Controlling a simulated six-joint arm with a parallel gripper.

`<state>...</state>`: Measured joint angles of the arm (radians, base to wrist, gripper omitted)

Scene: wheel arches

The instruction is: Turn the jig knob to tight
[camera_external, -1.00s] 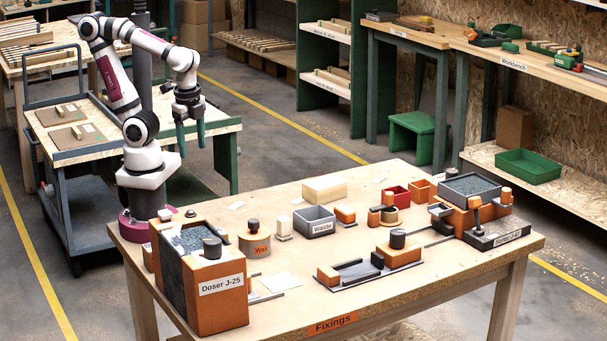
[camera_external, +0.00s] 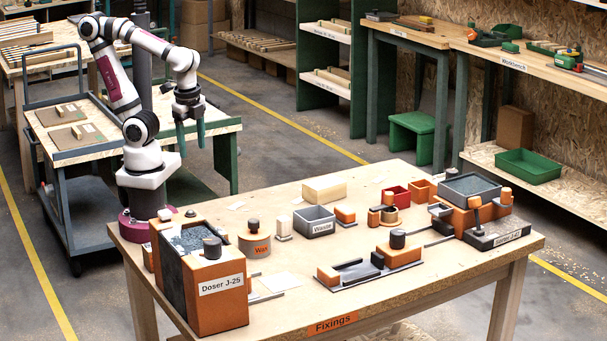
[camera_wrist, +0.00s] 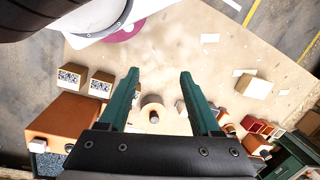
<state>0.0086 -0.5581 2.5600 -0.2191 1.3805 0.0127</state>
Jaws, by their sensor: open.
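What looks like the jig (camera_external: 350,283) lies near the front middle of the workbench, a low grey plate with orange blocks and a dark channel. A dark round knob (camera_external: 397,239) stands on the orange block at its right end. Its setting cannot be read from here. My gripper (camera_external: 191,140) is open and empty, high above the far left of the bench and well away from the jig. In the wrist view my gripper's two green fingers (camera_wrist: 159,75) are spread apart over the bench. I cannot make out the jig knob there.
The Doser J-25 (camera_external: 222,299) stands at front left. A round orange pot (camera_external: 254,245), a grey Waste bin (camera_external: 315,223) and a pale block (camera_external: 324,188) stand between my arm and the jig. The Sorter (camera_external: 497,237) is at right. Bare wood (camera_external: 440,277) shows right of the jig.

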